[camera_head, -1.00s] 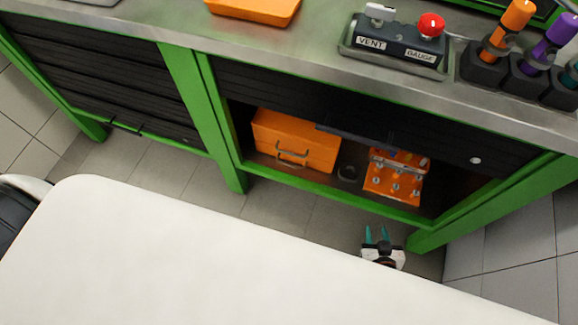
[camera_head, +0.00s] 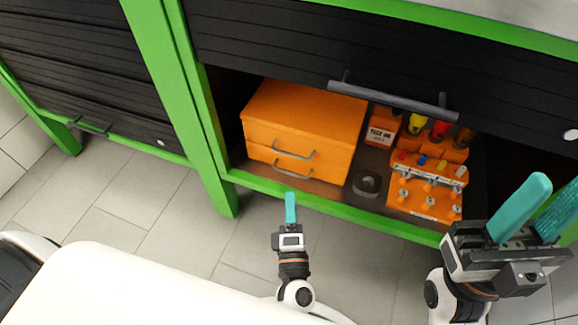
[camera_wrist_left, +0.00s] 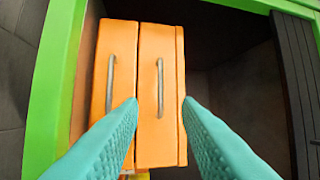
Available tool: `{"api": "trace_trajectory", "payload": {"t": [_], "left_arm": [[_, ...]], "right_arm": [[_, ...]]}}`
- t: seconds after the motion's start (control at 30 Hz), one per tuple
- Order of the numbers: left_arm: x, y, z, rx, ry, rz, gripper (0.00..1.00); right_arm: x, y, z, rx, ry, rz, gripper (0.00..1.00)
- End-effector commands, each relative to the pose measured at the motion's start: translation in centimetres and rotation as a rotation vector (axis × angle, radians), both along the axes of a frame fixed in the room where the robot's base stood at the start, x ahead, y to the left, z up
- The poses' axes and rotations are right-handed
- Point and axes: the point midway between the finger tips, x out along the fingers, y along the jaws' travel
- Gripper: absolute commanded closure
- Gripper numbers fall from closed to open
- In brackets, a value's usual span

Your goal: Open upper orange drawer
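An orange two-drawer box stands on the shelf inside the cabinet. Its upper drawer (camera_head: 262,136) has a grey bar handle (camera_head: 293,153) and looks closed. The lower drawer (camera_head: 262,157), also closed, has a similar handle (camera_head: 292,172). My left gripper (camera_head: 290,197) is in front of and below the box, apart from it. In the left wrist view the picture is turned sideways: the left gripper (camera_wrist_left: 160,106) is open, and the upper handle (camera_wrist_left: 160,80) appears between its fingers. The lower handle (camera_wrist_left: 110,85) is to the left. My right gripper (camera_head: 545,207) is open and empty at the right.
A partly raised black shutter with a bar handle (camera_head: 392,99) hangs above the opening. A green frame rail (camera_head: 335,207) runs below the shelf. A dark ring (camera_head: 367,184) and orange racks (camera_head: 428,188) stand right of the box. Tiled floor (camera_head: 160,215) is free in front.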

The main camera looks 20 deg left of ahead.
Motion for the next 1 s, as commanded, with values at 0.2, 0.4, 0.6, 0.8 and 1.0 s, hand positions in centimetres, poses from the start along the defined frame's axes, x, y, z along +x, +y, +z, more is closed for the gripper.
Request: {"api": "trace_trajectory", "payload": {"t": [0.2, 0.4, 0.6, 0.8, 1.0], "left_arm": [[3.0, 1.1, 0.7, 0.0, -0.005, 0.001, 0.69], [6.8, 2.5, 1.3, 0.001, -0.004, 0.0, 0.69], [9.6, 3.6, 1.8, 0.002, -0.002, -0.002, 0.69], [10.7, 4.1, 2.0, 0.002, 0.001, -0.002, 0.69], [10.8, 4.1, 2.1, 0.003, 0.002, -0.002, 0.69]], "right_arm": [[0.2, 0.1, 0.2, -0.001, -0.019, -0.001, 0.64], [0.5, 0.1, 0.4, -0.004, -0.041, -0.002, 0.64], [0.7, 0.2, 0.7, -0.007, -0.057, -0.004, 0.64], [0.8, 0.2, 0.9, -0.007, -0.065, -0.003, 0.64], [0.8, 0.2, 0.9, -0.007, -0.064, -0.003, 0.64]]}}
